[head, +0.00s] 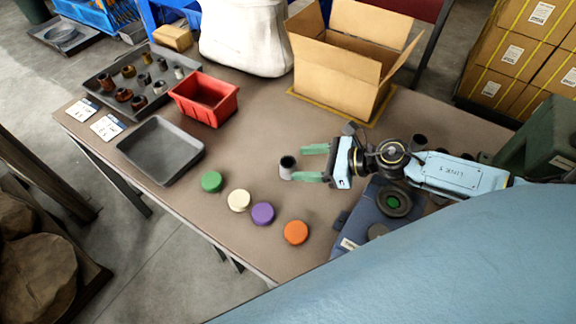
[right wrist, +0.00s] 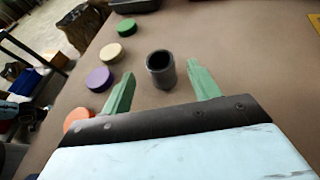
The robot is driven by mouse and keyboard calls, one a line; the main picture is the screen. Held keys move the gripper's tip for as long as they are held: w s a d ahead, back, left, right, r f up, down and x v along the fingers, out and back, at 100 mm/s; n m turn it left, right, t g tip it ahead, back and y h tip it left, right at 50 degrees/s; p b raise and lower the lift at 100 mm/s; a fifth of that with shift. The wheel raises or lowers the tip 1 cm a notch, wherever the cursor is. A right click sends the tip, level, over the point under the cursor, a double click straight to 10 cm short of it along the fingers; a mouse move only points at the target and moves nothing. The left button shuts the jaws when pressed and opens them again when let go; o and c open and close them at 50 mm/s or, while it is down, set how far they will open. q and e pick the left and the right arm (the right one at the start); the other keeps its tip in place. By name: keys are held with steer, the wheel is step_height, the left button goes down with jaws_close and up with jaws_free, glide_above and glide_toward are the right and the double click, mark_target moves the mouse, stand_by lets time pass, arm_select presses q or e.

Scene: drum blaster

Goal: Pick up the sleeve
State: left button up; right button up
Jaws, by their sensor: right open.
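A small grey hollow sleeve (head: 286,173) stands upright on the brown table. It also shows in the right wrist view (right wrist: 161,75), its dark bore facing up. My right gripper (head: 304,163) is open, with its two green fingers reaching left toward the sleeve. In the right wrist view the gripper (right wrist: 160,73) has one finger on each side of the sleeve, with a gap on both sides. In the head view the sleeve is at the fingertips, just left of them. My left gripper is not in view.
Green (head: 212,181), cream (head: 239,200), purple (head: 263,213) and orange (head: 296,232) discs lie along the front. A grey tray (head: 160,180), red bin (head: 204,122) and parts tray (head: 98,83) stand left. An open carton (head: 335,75) stands behind. A blue device (head: 375,215) is under my right arm.

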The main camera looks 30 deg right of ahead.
mark_target(282, 163)
steer(key=x, duration=0.5)
steer(key=shift+w+a+f, duration=0.1)
steer(key=c, duration=1.1)
steer(key=shift+c, duration=0.6)
